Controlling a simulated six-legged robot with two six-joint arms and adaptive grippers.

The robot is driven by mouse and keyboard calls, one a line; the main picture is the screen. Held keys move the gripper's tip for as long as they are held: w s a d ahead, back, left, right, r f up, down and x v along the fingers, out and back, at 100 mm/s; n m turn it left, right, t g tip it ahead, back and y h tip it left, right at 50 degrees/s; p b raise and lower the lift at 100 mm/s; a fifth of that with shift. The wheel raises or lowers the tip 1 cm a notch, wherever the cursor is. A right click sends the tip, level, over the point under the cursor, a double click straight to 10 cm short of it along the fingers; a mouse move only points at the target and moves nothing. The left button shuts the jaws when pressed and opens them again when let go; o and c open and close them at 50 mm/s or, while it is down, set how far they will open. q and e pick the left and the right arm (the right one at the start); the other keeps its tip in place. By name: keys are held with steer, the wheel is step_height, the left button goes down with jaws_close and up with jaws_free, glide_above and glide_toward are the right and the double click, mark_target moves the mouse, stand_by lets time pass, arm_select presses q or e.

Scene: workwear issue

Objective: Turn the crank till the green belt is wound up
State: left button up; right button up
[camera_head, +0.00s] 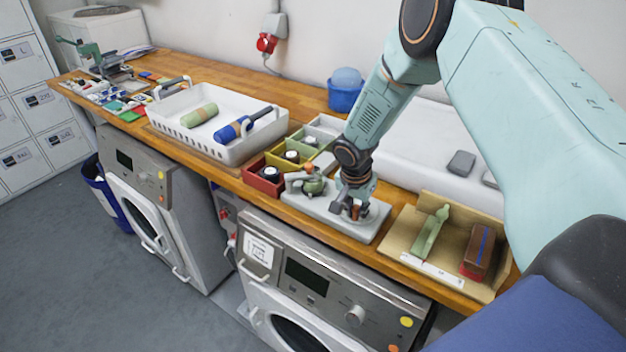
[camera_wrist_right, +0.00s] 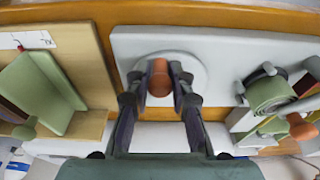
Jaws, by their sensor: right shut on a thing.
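A pale grey board (camera_head: 365,227) at the front edge of the counter carries a grey winder bracket with a green belt roll (camera_head: 313,186) on its left part. In the right wrist view the green belt roll (camera_wrist_right: 268,93) shows at the right as a coil, with an orange-brown knob (camera_wrist_right: 302,128) near it. My right gripper (camera_head: 352,203) reaches down over the board's right part. In the wrist view its fingers (camera_wrist_right: 158,90) are closed around another orange-brown knob (camera_wrist_right: 159,77) above a pale round disc. I cannot tell whether any belt hangs loose. My left gripper is out of view.
Left of the board stand small coloured bins (camera_head: 263,180) and a white basket (camera_head: 222,155) with green and blue rolls. Right of it, a tan tray (camera_head: 405,250) holds a green piece and a brown block (camera_head: 478,252). A blue tub (camera_head: 345,97) stands behind.

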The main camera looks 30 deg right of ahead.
mark_target(377, 212)
steer(key=shift+s+d+f+p, duration=0.15)
steer(key=shift+s+d+p, duration=0.3)
steer(key=shift+d, duration=0.15)
steer(key=shift+s+d+p, duration=0.4)
steer(key=shift+d+p, duration=0.15)
steer(key=shift+d, duration=1.15)
steer(key=shift+w+d, duration=0.45)
steer(key=shift+d, duration=0.15)
steer(key=o, duration=0.5)
steer(key=shift+d, duration=0.1)
steer(key=shift+o, duration=1.3)
steer(key=shift+s+d, duration=0.1)
steer(key=shift+s, duration=0.1)
steer(key=shift+w, duration=0.15)
